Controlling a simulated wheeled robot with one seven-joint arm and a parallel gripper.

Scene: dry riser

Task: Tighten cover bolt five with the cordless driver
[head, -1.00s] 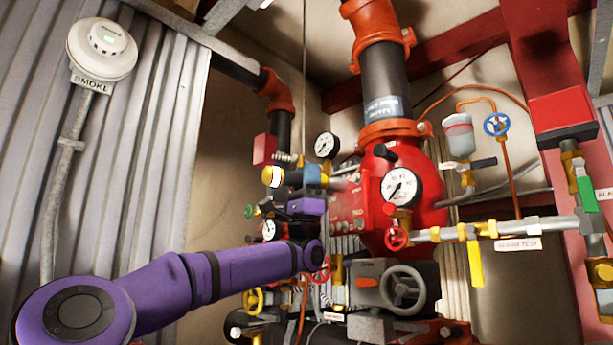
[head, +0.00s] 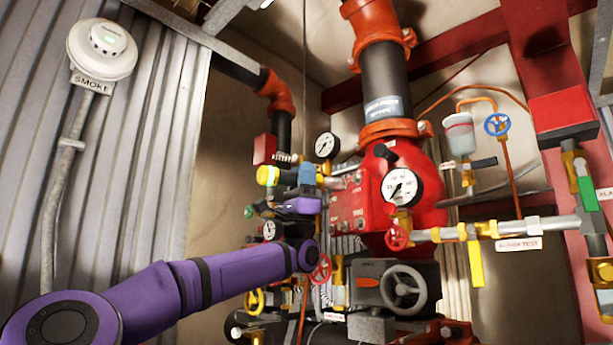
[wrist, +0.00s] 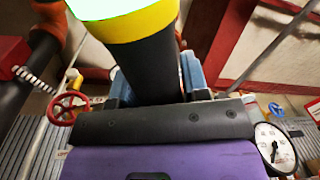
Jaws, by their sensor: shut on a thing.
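The cordless driver has a black body with a yellow ring and a bright green lit rear end (head: 268,176). It lies roughly level, its front pointing right towards the red cover (head: 350,207) on the red valve. My gripper (head: 305,188) is shut on the driver, just left of the cover. In the wrist view the driver's black body (wrist: 150,65) rises from my gripper (wrist: 155,95), with blue parts on both sides. Several bolts show on the cover, but I cannot tell which is bolt five. Whether the driver's tip touches a bolt is too small to tell.
Another gauge (head: 327,145) is above the driver. A grey handwheel (head: 403,287) and pipework crowd below. A corrugated wall (head: 130,170) with a smoke detector (head: 102,48) stands left.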

